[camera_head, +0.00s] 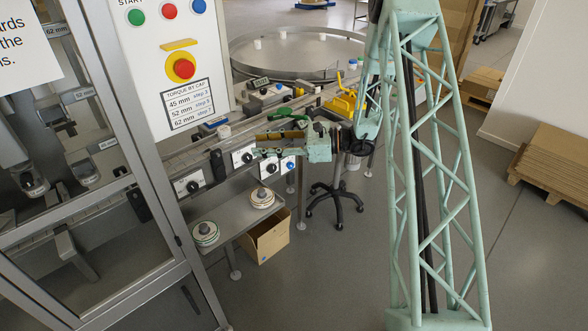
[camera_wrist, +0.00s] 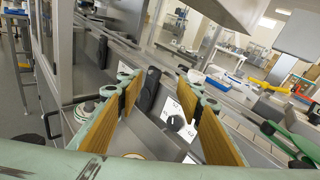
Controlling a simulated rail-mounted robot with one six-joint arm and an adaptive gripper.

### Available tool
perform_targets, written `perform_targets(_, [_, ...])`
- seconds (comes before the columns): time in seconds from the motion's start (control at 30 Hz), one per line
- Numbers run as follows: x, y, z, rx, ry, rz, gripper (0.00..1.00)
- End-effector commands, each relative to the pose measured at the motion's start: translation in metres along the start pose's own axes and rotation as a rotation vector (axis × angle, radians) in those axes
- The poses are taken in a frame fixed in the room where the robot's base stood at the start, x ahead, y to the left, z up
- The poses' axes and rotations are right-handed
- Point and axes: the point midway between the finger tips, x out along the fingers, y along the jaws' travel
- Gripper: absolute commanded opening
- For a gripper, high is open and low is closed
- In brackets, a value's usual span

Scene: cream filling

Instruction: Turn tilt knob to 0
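My gripper (camera_head: 258,144) is open, its two brown-padded fingers pointing left along the conveyor's front side in the head view. In the wrist view my gripper (camera_wrist: 159,78) has the fingers wide apart with nothing held. A black knob (camera_wrist: 176,122) on a white marked plate shows between the fingers, apart from both. In the head view, one black knob (camera_head: 192,187) is on a white plate at left, another black knob (camera_head: 246,158) is just left of the fingers, and a blue knob (camera_head: 290,166) is below my gripper. Which is the tilt knob, and its reading, I cannot tell.
The conveyor rail (camera_head: 205,142) runs behind the knob plates. A steel shelf (camera_head: 228,223) with round reels is below, with a cardboard box (camera_head: 266,238) under it. The guarded machine frame (camera_head: 160,200) stands at left. A green handle (camera_head: 287,116) is close behind my gripper.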

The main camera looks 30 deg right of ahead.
Motion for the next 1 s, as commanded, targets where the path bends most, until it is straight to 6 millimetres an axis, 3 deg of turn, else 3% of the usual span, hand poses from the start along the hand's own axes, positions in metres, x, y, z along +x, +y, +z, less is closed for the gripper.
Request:
perform_targets(0.43, [-0.032, -0.049, -0.08, 0.125, -0.051, -0.187, 0.34])
perform_targets(1.0, [-0.087, -0.087, -0.194, 0.265, -0.102, -0.434, 0.34])
